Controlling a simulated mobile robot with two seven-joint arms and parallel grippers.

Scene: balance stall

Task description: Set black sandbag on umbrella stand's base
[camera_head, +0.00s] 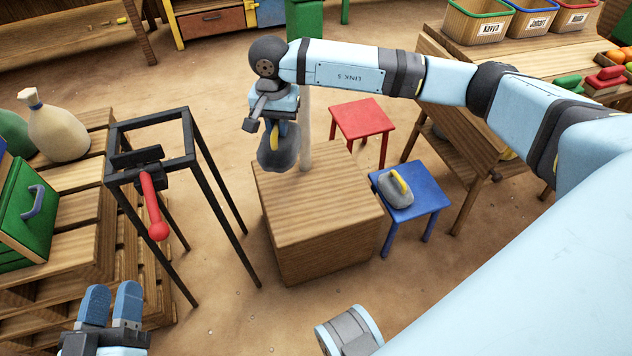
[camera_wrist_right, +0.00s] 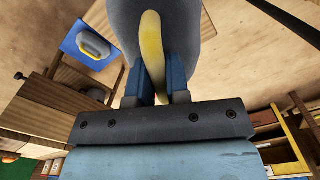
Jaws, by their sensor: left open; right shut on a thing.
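A dark grey-black sandbag (camera_head: 278,152) with a yellow handle hangs from my right gripper (camera_head: 282,120), which is shut on that handle. The sandbag also fills the top of the right wrist view (camera_wrist_right: 190,30), with its handle between the fingers. It is above the back left part of a wooden block (camera_head: 315,215), beside a pale upright pole (camera_head: 306,120) that seems to rise from the block's top. I see no separate stand base; whether the block is the base I cannot tell. My left gripper (camera_head: 112,305) is open and empty at the lower left.
A lighter grey bag with a yellow handle (camera_head: 398,190) lies on a blue stool (camera_head: 425,205). A red stool (camera_head: 362,120) stands behind. A black frame with a red lever (camera_head: 155,210) stands left, near wooden pallets. The block's front top is clear.

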